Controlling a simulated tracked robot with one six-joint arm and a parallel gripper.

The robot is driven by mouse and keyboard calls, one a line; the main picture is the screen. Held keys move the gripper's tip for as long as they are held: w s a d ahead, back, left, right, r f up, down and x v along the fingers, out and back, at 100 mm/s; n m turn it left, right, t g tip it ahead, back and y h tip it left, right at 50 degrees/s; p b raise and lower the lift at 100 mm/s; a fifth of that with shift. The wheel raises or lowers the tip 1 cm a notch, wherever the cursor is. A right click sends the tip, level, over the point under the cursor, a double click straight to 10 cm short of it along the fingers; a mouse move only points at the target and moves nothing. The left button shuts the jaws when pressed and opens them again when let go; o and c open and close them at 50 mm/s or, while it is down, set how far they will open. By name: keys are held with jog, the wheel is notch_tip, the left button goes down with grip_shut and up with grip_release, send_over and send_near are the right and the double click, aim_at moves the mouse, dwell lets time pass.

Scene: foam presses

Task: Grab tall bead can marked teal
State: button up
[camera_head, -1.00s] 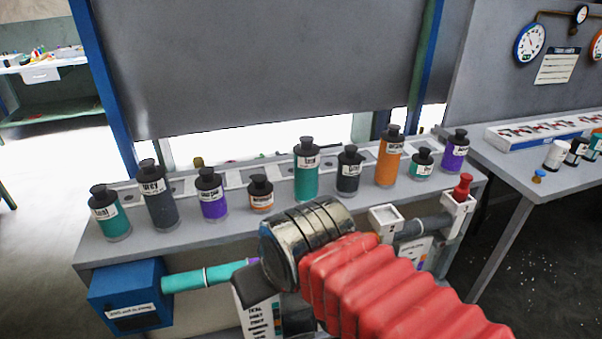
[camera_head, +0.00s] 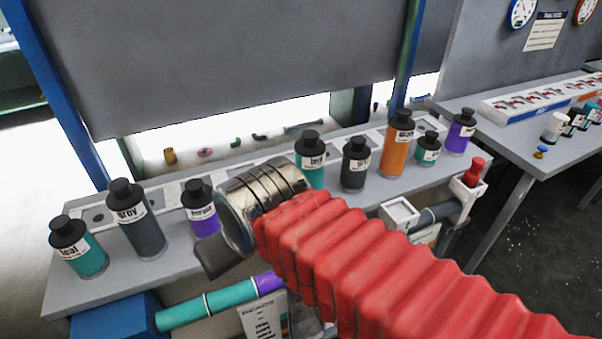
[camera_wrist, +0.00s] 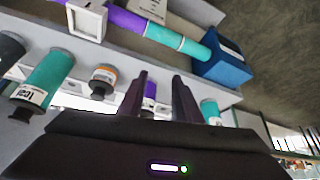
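The tall teal can (camera_head: 311,173) stands upright on the bench shelf, its lower part partly hidden by my arm in the head view. In the wrist view it (camera_wrist: 47,76) is left of my gripper, with a black lid and a white label. My gripper (camera_wrist: 160,82) is open and empty, its two dark fingers apart in the wrist view. A purple can (camera_wrist: 149,91) shows beyond the gap between them. In the head view my wrist covers most of the gripper, and one dark finger shows.
A short teal can (camera_head: 80,250), tall grey can (camera_head: 140,225) and purple can (camera_head: 201,213) stand at left. A grey can (camera_head: 355,165) and tall orange can (camera_head: 397,150) stand close right of the tall teal can. A short orange can (camera_wrist: 103,76) is between the tall teal and purple cans.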

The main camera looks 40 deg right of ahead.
jog(key=shift+w, duration=0.3)
